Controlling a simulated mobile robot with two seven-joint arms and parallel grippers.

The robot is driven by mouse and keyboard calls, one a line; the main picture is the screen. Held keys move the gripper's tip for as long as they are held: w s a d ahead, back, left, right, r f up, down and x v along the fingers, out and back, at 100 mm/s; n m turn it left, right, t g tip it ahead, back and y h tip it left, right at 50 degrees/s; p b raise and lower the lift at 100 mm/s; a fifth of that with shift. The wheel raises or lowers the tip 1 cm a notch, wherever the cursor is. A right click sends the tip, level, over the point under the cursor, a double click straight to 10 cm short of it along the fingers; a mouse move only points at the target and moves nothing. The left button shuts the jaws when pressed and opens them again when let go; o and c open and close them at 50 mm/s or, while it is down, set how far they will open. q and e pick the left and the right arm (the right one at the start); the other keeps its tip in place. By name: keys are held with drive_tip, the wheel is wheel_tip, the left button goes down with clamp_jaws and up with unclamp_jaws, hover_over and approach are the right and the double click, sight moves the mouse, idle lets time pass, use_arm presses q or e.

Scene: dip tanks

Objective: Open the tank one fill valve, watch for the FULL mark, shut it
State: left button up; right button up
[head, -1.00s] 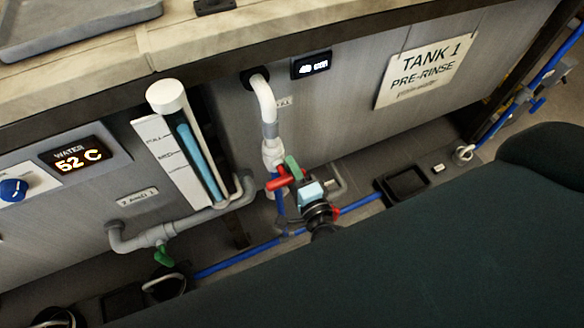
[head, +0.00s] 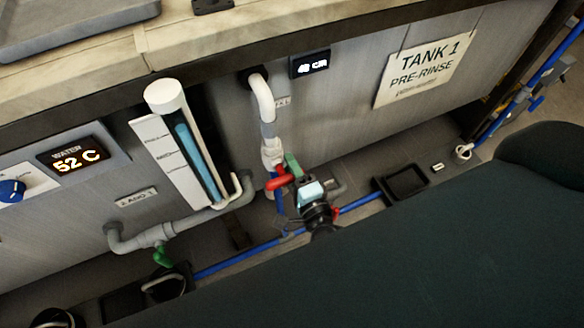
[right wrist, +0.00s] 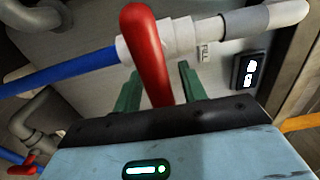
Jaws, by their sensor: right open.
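The red fill valve lever (head: 279,182) sits on the white tank one fill pipe (head: 264,103) and lies across it. My right gripper (head: 288,170) is at the lever. In the right wrist view its green fingers (right wrist: 160,88) are open, with the red lever (right wrist: 149,55) between them; I cannot tell whether they touch it. The sight gauge (head: 180,145) has a blue column reaching up near the top label, probably FULL; the small print is blurred. The TANK 1 sign (head: 425,68) hangs at right. My left gripper is not in view.
A small display (head: 310,64) shows a blurred cm reading. The water display (head: 73,158) reads 52 C. A grey drain pipe with a green handle (head: 163,256) is at lower left. Blue hoses (head: 235,260) cross the floor near a black tray (head: 405,184).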

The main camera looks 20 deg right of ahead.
drive_tip(key=shift+s, duration=0.1)
use_arm(q)
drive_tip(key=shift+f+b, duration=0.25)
drive_tip(key=shift+b, duration=0.15)
use_arm(e)
drive_tip(key=s, duration=0.7)
drive_tip(key=shift+s+d, duration=0.15)
drive_tip(key=shift+s, duration=0.15)
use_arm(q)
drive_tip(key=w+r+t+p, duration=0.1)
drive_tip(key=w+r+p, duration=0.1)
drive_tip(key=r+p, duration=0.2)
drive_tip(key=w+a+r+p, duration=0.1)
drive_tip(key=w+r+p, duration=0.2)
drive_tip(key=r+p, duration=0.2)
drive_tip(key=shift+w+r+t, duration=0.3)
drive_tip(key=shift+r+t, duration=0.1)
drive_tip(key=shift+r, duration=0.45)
use_arm(e)
drive_tip(key=s+d+f+n+g, duration=0.1)
drive_tip(key=s+n+g, duration=0.3)
drive_tip(key=s+n, duration=0.6)
drive_tip(key=s+d+f+n+g+y, duration=0.1)
drive_tip(key=s+d+f+n+g, duration=0.1)
drive_tip(key=s+n+g, duration=0.3)
drive_tip(key=s+d+n, duration=0.1)
drive_tip(key=s+n, duration=0.3)
drive_tip(key=s, duration=0.3)
drive_tip(key=shift+n, duration=0.4)
